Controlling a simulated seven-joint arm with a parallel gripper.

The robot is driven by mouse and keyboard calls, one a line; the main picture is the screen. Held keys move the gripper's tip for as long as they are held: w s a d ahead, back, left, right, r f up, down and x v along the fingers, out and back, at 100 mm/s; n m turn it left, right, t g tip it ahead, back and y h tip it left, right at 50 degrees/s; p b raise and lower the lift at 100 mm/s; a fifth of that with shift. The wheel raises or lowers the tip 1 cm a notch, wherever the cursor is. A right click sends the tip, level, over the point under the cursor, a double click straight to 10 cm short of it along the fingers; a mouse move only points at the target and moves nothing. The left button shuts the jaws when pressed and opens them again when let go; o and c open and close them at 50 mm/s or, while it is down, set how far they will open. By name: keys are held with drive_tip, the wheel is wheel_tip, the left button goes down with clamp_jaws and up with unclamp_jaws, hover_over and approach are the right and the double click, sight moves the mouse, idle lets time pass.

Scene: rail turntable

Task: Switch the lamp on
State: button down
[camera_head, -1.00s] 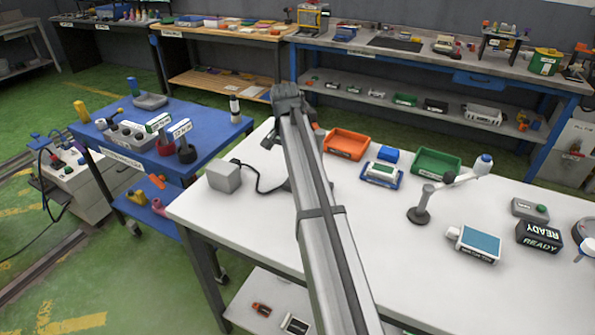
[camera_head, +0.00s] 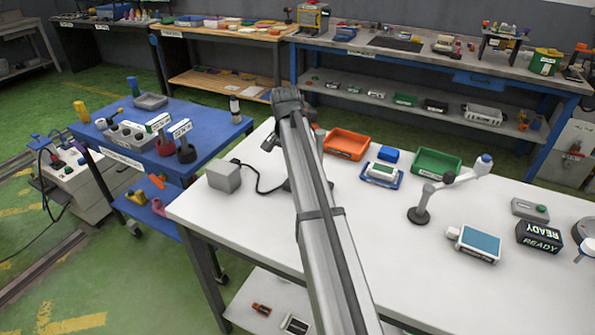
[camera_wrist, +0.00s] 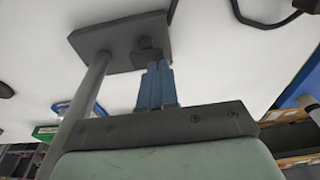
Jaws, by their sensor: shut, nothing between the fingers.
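In the wrist view a flat dark grey base (camera_wrist: 115,42) lies on the white table, with a grey post (camera_wrist: 86,100) rising from it. It looks like the lamp's base; the lamp's head is out of view. A small dark block (camera_wrist: 147,46), perhaps the switch, sits on the base. My gripper (camera_wrist: 157,66) is shut and empty, its blue fingertips right at this block; I cannot tell whether they touch. In the head view my arm hides the gripper and most of the base. No light from the lamp shows.
A black cable (camera_head: 262,190) runs from a grey box (camera_head: 224,177) on the white table (camera_head: 375,245) towards the base. Orange (camera_head: 346,144) and green (camera_head: 437,163) trays, a jointed stand (camera_head: 420,213) and a READY sign (camera_head: 540,236) stand to the right. The table's front middle is clear.

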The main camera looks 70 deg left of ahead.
drive_tip(key=shift+f, duration=0.55)
idle(0.4)
drive_tip(key=shift+r, duration=3.45)
